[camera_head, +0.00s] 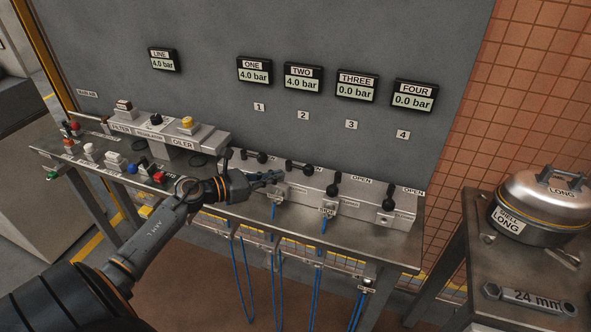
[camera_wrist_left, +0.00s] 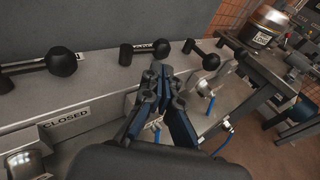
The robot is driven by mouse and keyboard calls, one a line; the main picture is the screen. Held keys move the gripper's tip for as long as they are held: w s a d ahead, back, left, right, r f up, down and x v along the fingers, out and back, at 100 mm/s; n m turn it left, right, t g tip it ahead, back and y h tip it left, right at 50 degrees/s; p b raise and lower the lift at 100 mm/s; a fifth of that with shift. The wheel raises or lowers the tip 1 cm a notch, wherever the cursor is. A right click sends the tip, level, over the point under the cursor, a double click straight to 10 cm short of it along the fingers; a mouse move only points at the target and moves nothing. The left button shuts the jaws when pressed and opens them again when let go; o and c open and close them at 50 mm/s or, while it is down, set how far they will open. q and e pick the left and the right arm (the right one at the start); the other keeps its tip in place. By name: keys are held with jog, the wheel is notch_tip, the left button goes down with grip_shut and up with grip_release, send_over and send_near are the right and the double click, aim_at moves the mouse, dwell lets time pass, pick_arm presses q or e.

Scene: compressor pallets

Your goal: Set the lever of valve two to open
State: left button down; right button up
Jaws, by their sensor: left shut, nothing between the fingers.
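Valve two's lever (camera_head: 299,167) is black with a ball knob and lies lengthwise along the grey valve block, its knob toward the right. Display TWO (camera_head: 303,77) above reads 4.0 bar. In the left wrist view, what appears to be the same lever (camera_wrist_left: 146,50) lies just beyond my fingertips. My left gripper (camera_head: 279,175) is shut and empty at the front of the block, left of and nearer than lever two; its fingers show in the left wrist view (camera_wrist_left: 158,73). No contact with the lever is clear. My right gripper is not in view.
Lever one (camera_head: 254,156) also lies lengthwise; levers three (camera_head: 334,185) and four (camera_head: 389,197) point toward the front. Hanging tags and blue cords (camera_head: 275,212) line the front edge. A filter unit (camera_head: 155,125) stands left. A lidded pot (camera_head: 540,215) stands on the right table.

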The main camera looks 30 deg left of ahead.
aim_at(304, 170)
pick_arm(q)
jog(key=p+x, duration=0.1)
jog(key=x, duration=0.4)
jog(key=shift+w, duration=0.25)
jog(key=shift+w+d+f, duration=0.15)
jog(key=shift+w+d, duration=0.1)
jog(key=shift+w, duration=0.1)
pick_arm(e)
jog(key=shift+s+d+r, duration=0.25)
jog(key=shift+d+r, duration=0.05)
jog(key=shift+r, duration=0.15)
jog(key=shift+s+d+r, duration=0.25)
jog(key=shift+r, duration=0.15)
pick_arm(q)
jog(key=shift+w+d+f+b, duration=0.2)
jog(key=shift+w+b, duration=0.15)
jog(key=shift+b, duration=0.1)
jog(key=shift+r, duration=0.2)
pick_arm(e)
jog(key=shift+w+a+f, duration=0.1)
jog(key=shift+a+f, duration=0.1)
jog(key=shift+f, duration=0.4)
